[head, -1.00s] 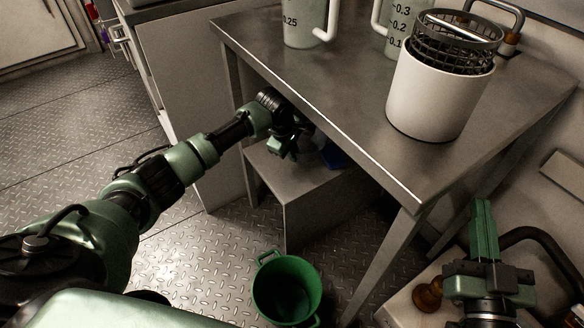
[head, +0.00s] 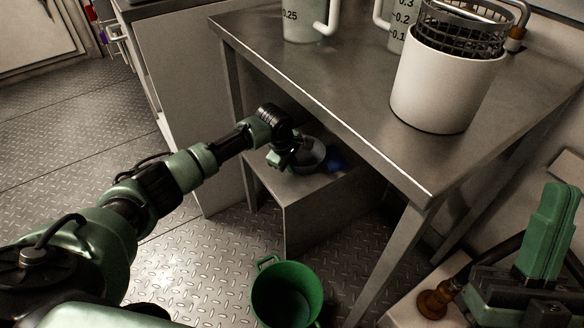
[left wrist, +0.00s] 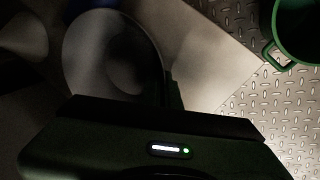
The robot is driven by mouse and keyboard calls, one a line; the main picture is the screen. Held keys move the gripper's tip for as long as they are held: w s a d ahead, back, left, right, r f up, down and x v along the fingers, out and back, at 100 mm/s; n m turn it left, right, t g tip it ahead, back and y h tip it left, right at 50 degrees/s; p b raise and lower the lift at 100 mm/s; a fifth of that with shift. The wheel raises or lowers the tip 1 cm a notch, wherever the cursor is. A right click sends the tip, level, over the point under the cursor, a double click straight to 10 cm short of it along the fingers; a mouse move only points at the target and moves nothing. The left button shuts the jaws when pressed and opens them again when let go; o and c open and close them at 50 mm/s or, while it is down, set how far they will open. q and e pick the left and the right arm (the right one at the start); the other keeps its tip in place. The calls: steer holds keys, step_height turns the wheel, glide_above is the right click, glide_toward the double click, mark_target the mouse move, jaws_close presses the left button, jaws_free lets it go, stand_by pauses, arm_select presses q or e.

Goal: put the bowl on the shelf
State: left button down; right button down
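A grey bowl (head: 313,153) is under the metal table, over a low grey box-like surface (head: 285,184). I cannot tell whether it rests on that surface. My left gripper (head: 286,160) is at the bowl's left side. In the left wrist view the bowl (left wrist: 105,55) fills the upper left, and a dark finger stands at its right rim. The dark picture does not show whether the fingers hold the rim. My right gripper (head: 548,232) is at the lower right, away from the bowl, with its green fingers pointing up; any gap between them is hidden.
The table (head: 330,85) overhangs the bowl, with a leg (head: 390,262) to the right. A white canister with a mesh basket (head: 440,90) and measuring jugs (head: 303,20) stand on top. A green bucket (head: 287,290) stands on the floor. A blue thing (head: 337,161) lies behind the bowl.

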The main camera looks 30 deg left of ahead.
arm_select(q)
steer(key=shift+f, duration=0.1)
steer(key=c, duration=1.7)
jaws_free()
